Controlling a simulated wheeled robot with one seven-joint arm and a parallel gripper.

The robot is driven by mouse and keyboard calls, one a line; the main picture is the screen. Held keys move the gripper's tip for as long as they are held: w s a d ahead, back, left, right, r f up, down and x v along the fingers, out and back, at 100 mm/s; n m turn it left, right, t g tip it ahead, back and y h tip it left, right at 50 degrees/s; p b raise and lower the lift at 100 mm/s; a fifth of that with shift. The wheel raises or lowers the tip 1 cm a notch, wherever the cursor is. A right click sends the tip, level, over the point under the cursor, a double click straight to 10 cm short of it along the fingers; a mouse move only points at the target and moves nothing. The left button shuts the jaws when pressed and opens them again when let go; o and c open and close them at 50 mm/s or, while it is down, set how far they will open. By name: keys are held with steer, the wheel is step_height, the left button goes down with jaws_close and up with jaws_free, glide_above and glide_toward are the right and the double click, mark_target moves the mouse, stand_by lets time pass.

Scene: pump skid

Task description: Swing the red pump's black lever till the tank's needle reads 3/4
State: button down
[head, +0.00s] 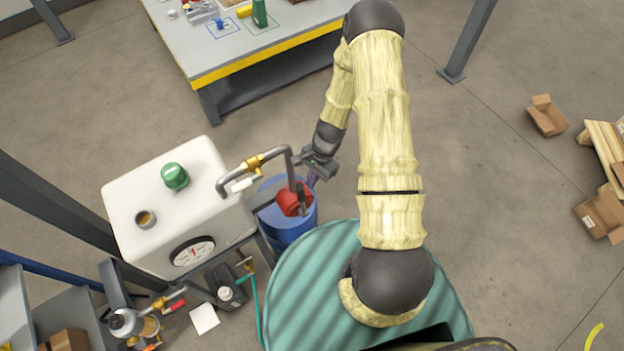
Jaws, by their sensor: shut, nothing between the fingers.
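The red pump (288,203) sits on top of a blue drum (288,235). Its black lever (301,190) shows as a short dark bar at the pump, close to my gripper. My gripper (312,179) is shut and empty, just above and right of the pump. I cannot tell whether it touches the lever. The white tank (150,185) stands left of the drum. Its round dial (193,252) is on the front face, with a red needle pointing roughly upward. The scale marks are too small to read.
A grey pipe with a brass valve (253,163) runs from the tank towards the pump. A workbench (190,45) with a yellow edge stands behind. Valves and a shelf crowd the lower left. Open floor lies to the right, with cardboard boxes (546,116).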

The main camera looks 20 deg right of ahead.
steer(key=b+v, duration=0.3)
steer(key=v, duration=0.8)
steer(key=shift+w+d+f, duration=0.2)
steer(key=shift+w+d, duration=0.05)
steer(key=shift+d, duration=0.15)
steer(key=shift+r, duration=0.1)
steer(key=s+a+r+n+t+h, duration=0.1)
steer(key=s+r+n+t, duration=0.1)
steer(key=s+r+n, duration=0.3)
steer(key=s+a+r+n+t+h, duration=0.1)
steer(key=s+r+n, duration=0.4)
steer(key=r, duration=0.8)
steer(key=shift+n+t+h, duration=0.7)
steer(key=shift+n, duration=0.3)
steer(key=shift+w+d, duration=0.1)
